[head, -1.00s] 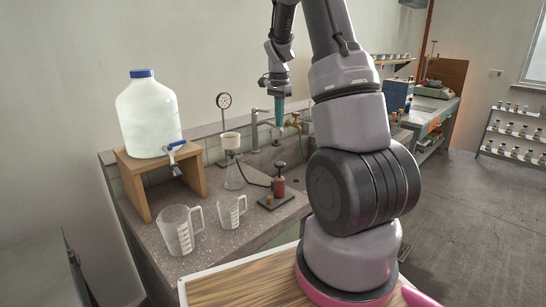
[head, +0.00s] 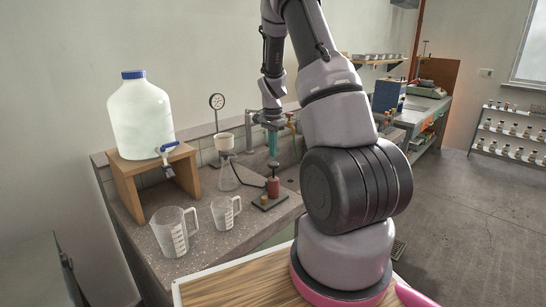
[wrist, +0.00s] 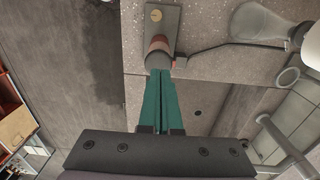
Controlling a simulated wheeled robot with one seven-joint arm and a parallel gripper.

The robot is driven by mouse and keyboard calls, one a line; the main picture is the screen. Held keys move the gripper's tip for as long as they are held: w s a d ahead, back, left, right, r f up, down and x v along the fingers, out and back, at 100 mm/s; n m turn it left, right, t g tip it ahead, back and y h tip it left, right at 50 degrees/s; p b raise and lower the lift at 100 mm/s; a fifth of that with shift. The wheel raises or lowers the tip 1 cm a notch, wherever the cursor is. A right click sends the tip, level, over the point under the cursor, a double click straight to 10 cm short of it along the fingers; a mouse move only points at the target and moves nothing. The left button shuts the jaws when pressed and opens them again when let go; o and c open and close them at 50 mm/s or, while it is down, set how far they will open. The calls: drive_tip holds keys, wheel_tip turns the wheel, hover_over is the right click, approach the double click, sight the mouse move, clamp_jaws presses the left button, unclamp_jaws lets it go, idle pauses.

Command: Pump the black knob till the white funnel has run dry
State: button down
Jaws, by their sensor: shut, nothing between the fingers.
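The hand pump has a red body (head: 273,187) and a black knob (head: 273,166) on top, upright on a dark base plate. My gripper (head: 272,157) has teal fingers, shut and empty, pointing down just above the knob. In the wrist view my fingertips (wrist: 161,73) meet the edge of the dark knob (wrist: 157,60) in the picture; I cannot tell whether they touch. The white funnel (head: 224,143) sits upright on the glass flask (head: 227,178), left of the pump. The funnel's inside is too small to read. A dark hose runs from the flask to the pump.
A large jug (head: 140,118) with a blue tap stands on a wooden stand (head: 125,188) at the left. Two clear measuring jugs (head: 173,232) (head: 226,213) stand at the bench front. A gauge (head: 217,101) and taps stand behind the funnel.

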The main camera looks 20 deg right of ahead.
sight(273, 163)
drive_tip(key=shift+f, duration=1.25)
drive_tip(key=shift+f, duration=0.1)
drive_tip(key=shift+s+f, duration=0.1)
drive_tip(key=shift+f, duration=1.85)
wheel_tip(273, 163, up, 14)
drive_tip(key=shift+w+r, duration=0.2)
drive_tip(key=shift+w, duration=0.05)
